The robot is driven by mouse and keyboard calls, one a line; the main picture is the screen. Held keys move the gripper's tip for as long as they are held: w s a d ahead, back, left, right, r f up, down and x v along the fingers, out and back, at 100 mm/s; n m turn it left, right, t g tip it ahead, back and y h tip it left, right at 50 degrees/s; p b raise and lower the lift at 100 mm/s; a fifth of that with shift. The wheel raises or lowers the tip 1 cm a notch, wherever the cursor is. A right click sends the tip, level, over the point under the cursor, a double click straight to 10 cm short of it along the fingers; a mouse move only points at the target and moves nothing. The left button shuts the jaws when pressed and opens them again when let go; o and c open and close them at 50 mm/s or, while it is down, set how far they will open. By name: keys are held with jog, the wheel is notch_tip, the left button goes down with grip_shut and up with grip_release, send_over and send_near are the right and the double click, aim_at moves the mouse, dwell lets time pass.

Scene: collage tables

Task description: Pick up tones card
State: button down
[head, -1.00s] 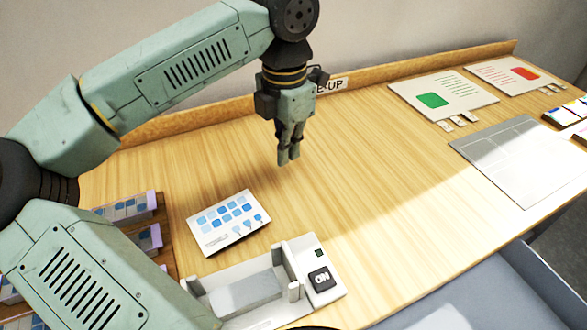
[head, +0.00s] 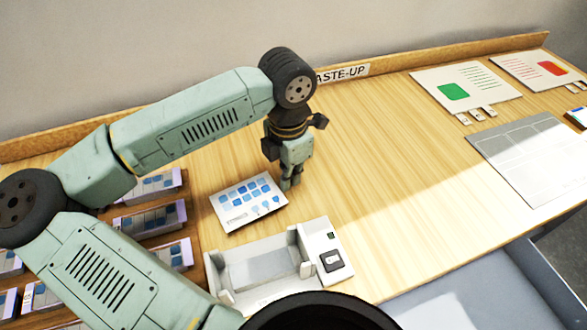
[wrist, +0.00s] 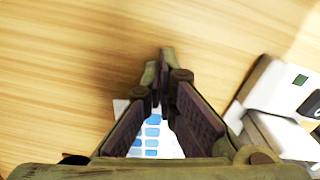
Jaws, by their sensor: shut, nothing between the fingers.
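The tones card (head: 246,200) is a white card with rows of blue swatches. It lies flat on the wooden table in the head view, between the small trays and the white device. In the wrist view part of the card (wrist: 151,143) shows between and below my fingers, and the rest is hidden. My gripper (head: 287,186) is shut and empty. It points down at the card's upper right edge in the head view; I cannot tell whether it touches the card. The fingertips also show in the wrist view (wrist: 161,62).
A white device (head: 272,262) with a trough and a switch stands just in front of the card. Several small trays of blue-topped pieces (head: 150,218) are at left. Sheets with green (head: 466,90) and red (head: 541,69) patches lie at back right. The table's middle right is clear.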

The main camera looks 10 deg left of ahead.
jog(key=shift+s+a+f+b, duration=0.3)
jog(key=shift+s+a+b, duration=0.2)
jog(key=shift+b, duration=0.55)
jog(key=shift+s+a+b, duration=0.2)
jog(key=shift+s+b, duration=0.05)
jog(key=shift+b, duration=0.1)
jog(key=shift+s+r, duration=0.1)
jog(key=shift+r, duration=0.2)
